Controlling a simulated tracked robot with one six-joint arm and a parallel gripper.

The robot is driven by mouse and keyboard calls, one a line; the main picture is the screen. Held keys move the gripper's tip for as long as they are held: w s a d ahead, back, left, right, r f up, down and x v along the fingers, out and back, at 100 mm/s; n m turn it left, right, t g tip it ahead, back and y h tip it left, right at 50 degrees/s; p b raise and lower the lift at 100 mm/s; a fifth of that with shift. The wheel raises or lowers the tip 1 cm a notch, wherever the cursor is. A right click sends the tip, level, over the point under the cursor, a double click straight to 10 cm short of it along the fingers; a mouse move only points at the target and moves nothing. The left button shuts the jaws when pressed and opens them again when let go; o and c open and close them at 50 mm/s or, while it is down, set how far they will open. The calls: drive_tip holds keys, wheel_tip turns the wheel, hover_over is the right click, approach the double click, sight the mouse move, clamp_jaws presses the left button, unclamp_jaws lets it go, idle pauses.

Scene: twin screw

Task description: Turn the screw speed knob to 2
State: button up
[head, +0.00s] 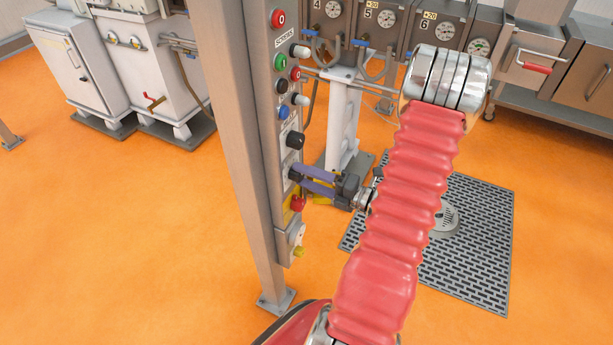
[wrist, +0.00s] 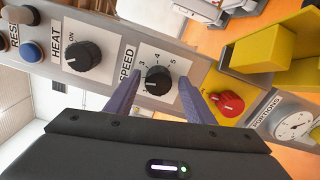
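The speed knob (wrist: 158,81) is black and round, on a white dial plate (wrist: 176,55) marked SPEED in the wrist view. My gripper (wrist: 159,84) is open, with one purple finger on each side of the knob. Small gaps seem to show between fingers and knob; I cannot tell whether either touches. In the head view my gripper (head: 300,179) reaches the panel from the right, and its fingers hide the speed knob.
The control panel (head: 284,140) is on a grey post (head: 237,130). The black heat knob (wrist: 83,56) is left of the speed knob in the wrist view. A red knob (wrist: 229,103) sits close by the right finger. A yellow block (wrist: 270,48) sticks out beyond it.

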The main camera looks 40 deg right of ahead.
drive_tip(key=shift+s, duration=0.1)
drive_tip(key=v, duration=1.3)
drive_tip(key=shift+s+d, duration=0.15)
drive_tip(key=shift+s, duration=0.15)
drive_tip(key=shift+w, duration=0.15)
drive_tip(key=n, duration=1.6)
drive_tip(key=shift+w, duration=0.15)
drive_tip(key=shift+a+x, duration=0.15)
drive_tip(key=shift+x, duration=3.35)
drive_tip(key=shift+a+x, duration=0.1)
drive_tip(key=shift+x, duration=3.35)
